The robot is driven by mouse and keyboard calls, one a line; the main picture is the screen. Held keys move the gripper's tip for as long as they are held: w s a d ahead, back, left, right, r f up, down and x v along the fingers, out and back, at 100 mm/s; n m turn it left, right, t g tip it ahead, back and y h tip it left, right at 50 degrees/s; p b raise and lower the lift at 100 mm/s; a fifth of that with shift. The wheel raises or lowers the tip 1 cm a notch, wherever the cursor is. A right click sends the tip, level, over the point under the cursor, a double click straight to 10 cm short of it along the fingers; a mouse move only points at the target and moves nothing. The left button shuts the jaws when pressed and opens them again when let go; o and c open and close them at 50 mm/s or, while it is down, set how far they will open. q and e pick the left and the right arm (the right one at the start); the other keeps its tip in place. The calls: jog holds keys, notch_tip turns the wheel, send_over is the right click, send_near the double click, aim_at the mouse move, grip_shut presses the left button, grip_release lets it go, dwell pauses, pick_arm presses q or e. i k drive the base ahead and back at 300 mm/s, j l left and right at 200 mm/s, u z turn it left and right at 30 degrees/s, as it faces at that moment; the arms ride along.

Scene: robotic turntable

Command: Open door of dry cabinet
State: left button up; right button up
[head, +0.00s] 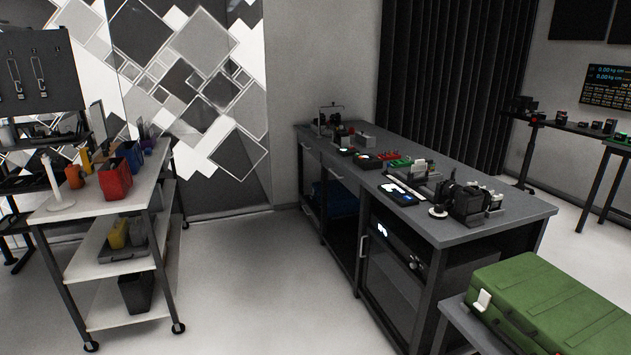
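A dark cabinet with a glass-like front door (390,285) stands under the right end of the grey workbench and looks like the dry cabinet. A small lit display (382,230) shows near its top. A light vertical handle (363,246) is at the left edge of the door. The door appears closed, and its contents are too dark to make out clearly. Neither of my grippers shows in the head view.
A green case (555,305) on a low stand (462,318) is at the front right, close to the cabinet's right side. A white wheeled cart (105,205) stands at the left. The floor (250,275) between cart and bench is clear. Instruments cover the workbench top (440,225).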

aim_at(421, 283)
jog(key=i+j+z, duration=0.1)
jog(key=i+z, duration=0.15)
jog(key=i, duration=1.15)
jog(key=i+z, duration=0.3)
jog(key=i, duration=0.25)
jog(key=i+j+z, duration=0.2)
jog(key=i+z, duration=0.15)
jog(key=i, duration=0.15)
jog(key=i+j+z, duration=0.3)
jog(key=i, duration=0.2)
